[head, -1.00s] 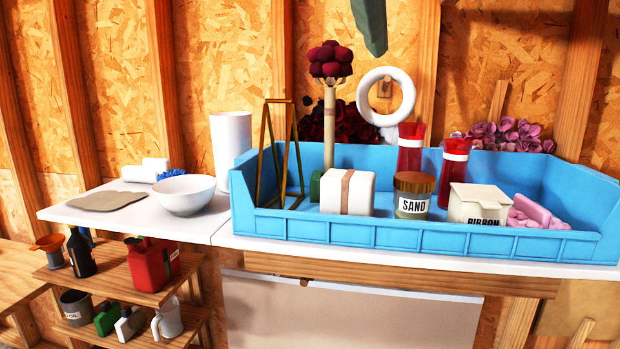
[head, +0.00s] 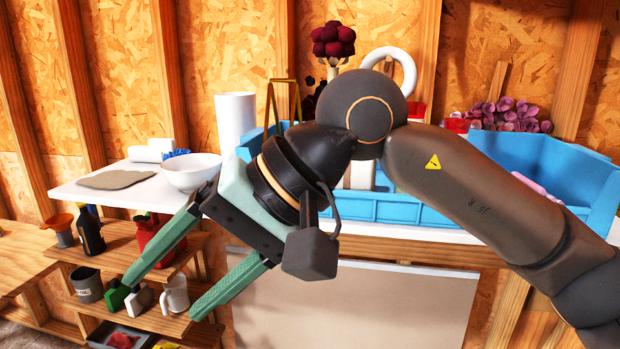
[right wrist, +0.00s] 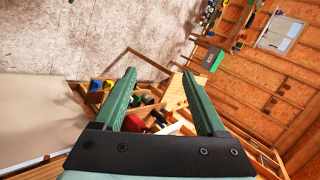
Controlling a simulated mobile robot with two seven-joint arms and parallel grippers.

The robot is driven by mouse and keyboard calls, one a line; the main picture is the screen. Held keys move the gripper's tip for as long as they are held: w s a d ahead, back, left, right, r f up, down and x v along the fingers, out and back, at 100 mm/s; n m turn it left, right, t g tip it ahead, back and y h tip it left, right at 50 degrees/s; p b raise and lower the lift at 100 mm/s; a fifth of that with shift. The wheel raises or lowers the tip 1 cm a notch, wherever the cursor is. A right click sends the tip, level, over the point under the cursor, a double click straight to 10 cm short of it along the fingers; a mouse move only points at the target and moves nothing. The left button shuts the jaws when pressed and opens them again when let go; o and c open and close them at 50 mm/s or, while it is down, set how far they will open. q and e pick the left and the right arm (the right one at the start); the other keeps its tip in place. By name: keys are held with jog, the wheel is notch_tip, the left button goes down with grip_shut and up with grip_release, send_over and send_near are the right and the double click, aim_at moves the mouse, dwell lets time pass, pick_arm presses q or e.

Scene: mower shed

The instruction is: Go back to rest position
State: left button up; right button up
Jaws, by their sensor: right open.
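My right gripper (head: 182,275) reaches across the head view from the right, pointing down and left. Its two green fingers are spread apart with nothing between them. It hangs in front of the shelves and the white tabletop. In the right wrist view the open fingers (right wrist: 160,95) point toward the shelf unit and the floor. My left gripper is not in view.
A blue tray (head: 420,212) stands on the white table (head: 90,190), partly hidden behind my right arm. A white bowl (head: 191,174) sits left of it. Wooden shelves (head: 118,240) below hold a red can (head: 160,245), a dark bottle (head: 86,232) and several small containers.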

jog(key=w+d+f+n+t+y, duration=0.4)
jog(key=w+n+t+y, duration=0.25)
jog(key=n, duration=1.05)
jog(key=w+d+f+n+t+y, duration=0.45)
jog(key=n+t+y, duration=0.2)
jog(key=n, duration=0.95)
jog(key=w+d+f+m+t+h, duration=0.1)
jog(key=d+f+m+t+h, duration=0.15)
jog(key=f+m+h, duration=0.35)
jog(key=w+d+f+m+t+h, duration=0.1)
jog(key=d+f+m+t+h, duration=0.2)
jog(key=f+m, duration=0.45)
jog(key=w+d+f+m+t+h, duration=0.1)
jog(key=d+f+m+h, duration=0.35)
jog(key=f+m, duration=0.25)
jog(key=s+d+f+m+g+h, duration=0.2)
jog(key=s+d+f+m+g, duration=0.1)
jog(key=s+f, duration=0.3)
jog(key=s+d+f+m+g+h, duration=0.2)
jog(key=s+f+m, duration=0.3)
jog(key=f, duration=0.6)
jog(key=s+d+f+m+g+h, duration=0.2)
jog(key=s+d+f+m+g, duration=0.2)
jog(key=s+f, duration=0.5)
jog(key=shift+s+d+m+g, duration=0.2)
jog(key=shift+d+m+g, duration=0.2)
jog(key=shift+m, duration=0.15)
